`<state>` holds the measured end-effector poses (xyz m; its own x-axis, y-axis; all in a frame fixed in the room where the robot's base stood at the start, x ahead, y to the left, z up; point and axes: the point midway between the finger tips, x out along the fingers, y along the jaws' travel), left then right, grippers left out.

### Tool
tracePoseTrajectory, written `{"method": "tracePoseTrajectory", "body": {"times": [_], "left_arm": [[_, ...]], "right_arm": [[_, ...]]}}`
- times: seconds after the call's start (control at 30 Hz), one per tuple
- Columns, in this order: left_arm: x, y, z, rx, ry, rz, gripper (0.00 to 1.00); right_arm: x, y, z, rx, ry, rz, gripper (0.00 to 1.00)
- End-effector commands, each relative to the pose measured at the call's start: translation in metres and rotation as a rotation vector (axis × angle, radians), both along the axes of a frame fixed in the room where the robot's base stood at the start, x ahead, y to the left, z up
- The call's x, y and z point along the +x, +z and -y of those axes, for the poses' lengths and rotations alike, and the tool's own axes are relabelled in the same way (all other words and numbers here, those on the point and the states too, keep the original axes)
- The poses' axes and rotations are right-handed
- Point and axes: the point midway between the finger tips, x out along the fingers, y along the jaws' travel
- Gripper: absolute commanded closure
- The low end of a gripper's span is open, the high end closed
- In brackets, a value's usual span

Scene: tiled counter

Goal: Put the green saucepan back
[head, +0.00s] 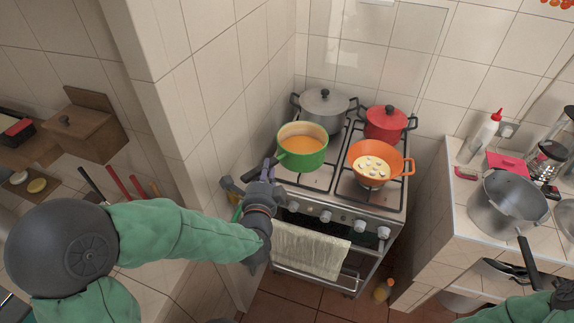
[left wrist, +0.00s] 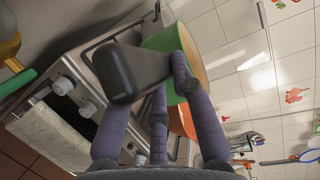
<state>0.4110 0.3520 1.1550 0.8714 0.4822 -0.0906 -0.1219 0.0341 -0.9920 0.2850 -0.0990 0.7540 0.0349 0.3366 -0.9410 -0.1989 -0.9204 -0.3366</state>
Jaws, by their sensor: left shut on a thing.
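The green saucepan (head: 303,160) holds an orange liquid and is over the front left part of the stove (head: 345,205). I cannot tell whether its base touches the burner. Its dark handle (head: 257,170) points left toward my left gripper (head: 262,188), which is shut on it. In the left wrist view the dark handle (left wrist: 130,72) lies between the purple fingers of the left gripper (left wrist: 160,85), with the green side of the pan (left wrist: 172,85) behind. My right gripper (head: 563,292) shows only in part at the lower right edge; its fingers are unclear.
An orange pan (head: 391,158) with pale round pieces is beside the saucepan. A grey lidded pot (head: 322,112) and a red lidded pot (head: 386,124) stand behind. A large metal pot (head: 495,212) stands on the right counter. A towel (head: 300,252) hangs on the oven front.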

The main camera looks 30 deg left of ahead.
Motion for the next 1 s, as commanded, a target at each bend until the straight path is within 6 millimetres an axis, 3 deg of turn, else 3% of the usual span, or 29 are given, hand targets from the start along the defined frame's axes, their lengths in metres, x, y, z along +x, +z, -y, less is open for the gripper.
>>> {"method": "tracePoseTrajectory", "body": {"times": [0.3,0.5,0.87,1.0], "left_arm": [[0.061,-0.029,-0.021,0.001,0.002,0.005,1.0],[0.085,-0.062,-0.03,0.001,0.002,0.004,1.0],[0.104,-0.081,-0.036,0.002,0.001,0.007,1.0],[0.107,-0.098,-0.037,0.001,0.001,0.004,1.0]], "right_arm": [[0.0,-0.02,0.0,0.0,0.0,0.0,0.4],[0.0,-0.033,0.0,0.0,0.0,0.0,0.4],[0.0,-0.039,0.0,0.0,0.0,0.0,0.4],[0.0,-0.045,0.0,0.0,0.0,0.001,0.4]]}}
